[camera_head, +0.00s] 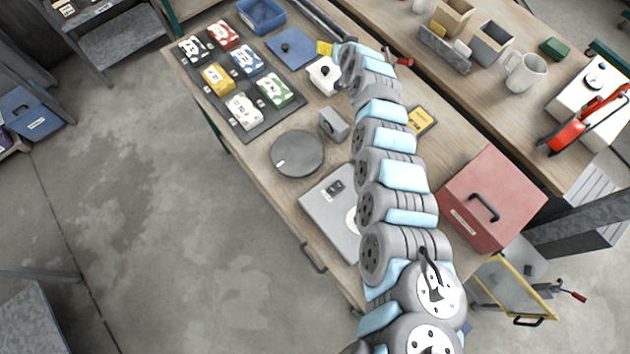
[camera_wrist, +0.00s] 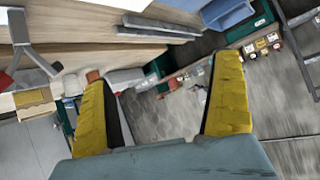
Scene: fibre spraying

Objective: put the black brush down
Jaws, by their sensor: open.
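My gripper (camera_wrist: 163,72) is open in the wrist view, its two yellow fingers spread wide. Nothing is held between them; floor and distant shelving show through the gap. In the head view my arm reaches over the workbench (camera_head: 262,160) toward its far edge, and my gripper is too hidden there to make out. I cannot pick out the black brush with certainty in either view. A long dark bar (camera_head: 322,20) lies along the bench's far part, but I cannot tell what it is.
The bench holds a dark tray (camera_head: 257,128) of coloured packs, a blue mat (camera_head: 290,48), a blue bin (camera_head: 261,14), a round grey disc (camera_head: 297,153), a grey flat box (camera_head: 325,205) and a red case (camera_head: 491,198). A second bench (camera_head: 480,85) stands to the right.

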